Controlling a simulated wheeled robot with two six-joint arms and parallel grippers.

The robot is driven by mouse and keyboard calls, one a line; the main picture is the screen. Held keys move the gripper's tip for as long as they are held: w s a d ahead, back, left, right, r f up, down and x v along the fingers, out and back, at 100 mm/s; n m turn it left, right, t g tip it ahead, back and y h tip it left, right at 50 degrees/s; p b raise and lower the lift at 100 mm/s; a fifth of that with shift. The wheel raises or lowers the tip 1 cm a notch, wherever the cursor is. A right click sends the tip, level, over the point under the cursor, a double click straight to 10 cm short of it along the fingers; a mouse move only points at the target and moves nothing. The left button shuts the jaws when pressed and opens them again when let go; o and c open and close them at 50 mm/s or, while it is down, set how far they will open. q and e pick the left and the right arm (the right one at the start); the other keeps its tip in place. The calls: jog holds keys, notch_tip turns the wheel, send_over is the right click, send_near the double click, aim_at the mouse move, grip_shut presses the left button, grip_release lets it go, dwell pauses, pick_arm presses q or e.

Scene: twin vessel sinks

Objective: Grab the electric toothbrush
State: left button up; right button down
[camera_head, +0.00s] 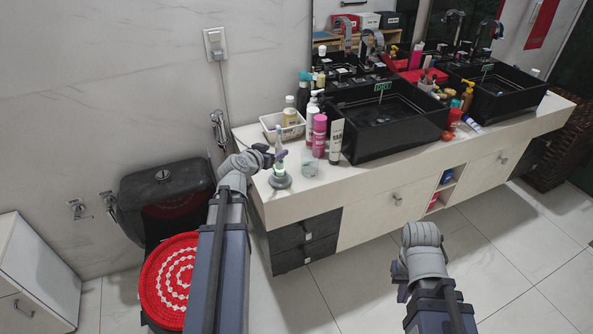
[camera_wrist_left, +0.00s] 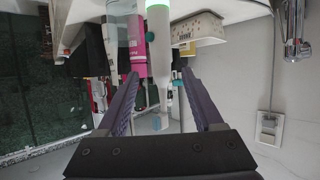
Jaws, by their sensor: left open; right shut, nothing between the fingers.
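The electric toothbrush (camera_head: 279,148) stands upright on a round base with a green glowing ring (camera_head: 280,179), at the left end of the counter. My left gripper (camera_head: 270,157) is open right at the toothbrush's upper part. In the left wrist view, which is upside down, the white toothbrush (camera_wrist_left: 158,50) reaches down between the two spread fingers (camera_wrist_left: 160,78). Whether a finger touches it I cannot tell. My right gripper (camera_head: 402,283) is low in front of the counter, partly hidden by its wrist, shut and empty.
A clear glass (camera_head: 310,165), a pink bottle (camera_head: 319,136) and a white tube (camera_head: 336,141) stand close right of the toothbrush. A white basket (camera_head: 269,127) is behind it. Black sinks (camera_head: 392,142) fill the counter further right. A toilet (camera_head: 165,190) stands left.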

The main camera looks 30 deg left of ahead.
aim_at(277, 149)
pick_arm(q)
jog(key=shift+a+r, duration=0.15)
jog(key=shift+a, duration=0.05)
jog(key=shift+b+x, duration=0.6)
jog(key=shift+x, duration=0.8)
jog(key=shift+w+f+b, duration=0.2)
jog(key=shift+f+b, duration=0.1)
jog(key=shift+f, duration=0.1)
jog(key=b+x, duration=0.1)
jog(key=x, duration=0.1)
jog(key=b+x, duration=0.1)
jog(key=shift+w+f, duration=0.2)
jog(key=shift+f, duration=0.25)
jog(key=shift+w, duration=0.4)
pick_arm(e)
jog(key=f, duration=0.4)
jog(key=shift+s+d+f, duration=0.1)
jog(key=shift+s+d, duration=0.05)
jog(key=shift+d, duration=0.15)
pick_arm(q)
grip_shut()
